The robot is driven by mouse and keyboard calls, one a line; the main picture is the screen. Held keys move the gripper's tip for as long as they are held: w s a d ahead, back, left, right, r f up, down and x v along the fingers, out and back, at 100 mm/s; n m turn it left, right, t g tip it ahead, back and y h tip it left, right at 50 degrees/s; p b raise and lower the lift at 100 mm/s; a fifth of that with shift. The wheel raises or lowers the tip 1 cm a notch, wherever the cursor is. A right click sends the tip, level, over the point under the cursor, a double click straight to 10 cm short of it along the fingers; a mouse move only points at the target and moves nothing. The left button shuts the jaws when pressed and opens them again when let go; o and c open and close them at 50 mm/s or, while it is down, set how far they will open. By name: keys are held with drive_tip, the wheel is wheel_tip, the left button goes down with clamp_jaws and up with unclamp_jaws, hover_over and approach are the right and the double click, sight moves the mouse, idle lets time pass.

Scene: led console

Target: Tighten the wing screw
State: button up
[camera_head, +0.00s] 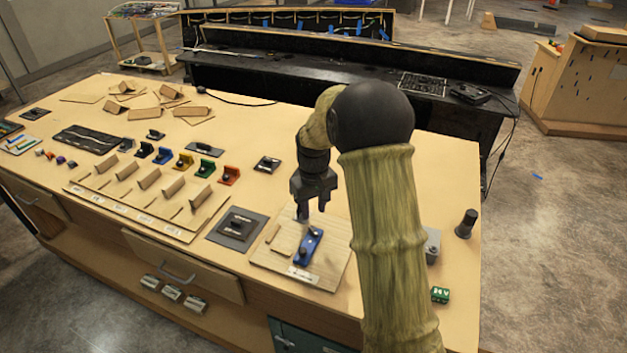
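A blue block (308,246) sits on a light wooden board (275,262) near the table's front edge. Small dark round features show on the block's top. I cannot tell which of them, if any, is the wing screw. My gripper (312,211) points down just above the far end of the block. Its dark fingers are small in this view, and I cannot see whether they touch the block or hold anything.
A dark square plate (237,228) lies left of the board. Several coloured brackets, including a red one (229,176), stand farther left. A grey box (432,245), a black cylinder (467,223) and a green block (440,295) are on the right.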

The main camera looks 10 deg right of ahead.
wheel_tip(320, 180, up, 11)
drive_tip(key=b, duration=0.1)
drive_tip(key=shift+f, duration=0.2)
drive_tip(key=s+f+m+t, duration=0.1)
drive_tip(key=s+f, duration=0.3)
drive_tip(key=s, duration=0.7)
drive_tip(key=s+f+m+t, duration=0.1)
drive_tip(key=s+f+m, duration=0.1)
drive_tip(key=s, duration=0.9)
drive_tip(key=shift+f+t, duration=0.3)
drive_tip(key=shift+f, duration=0.6)
drive_tip(key=shift+d, duration=0.15)
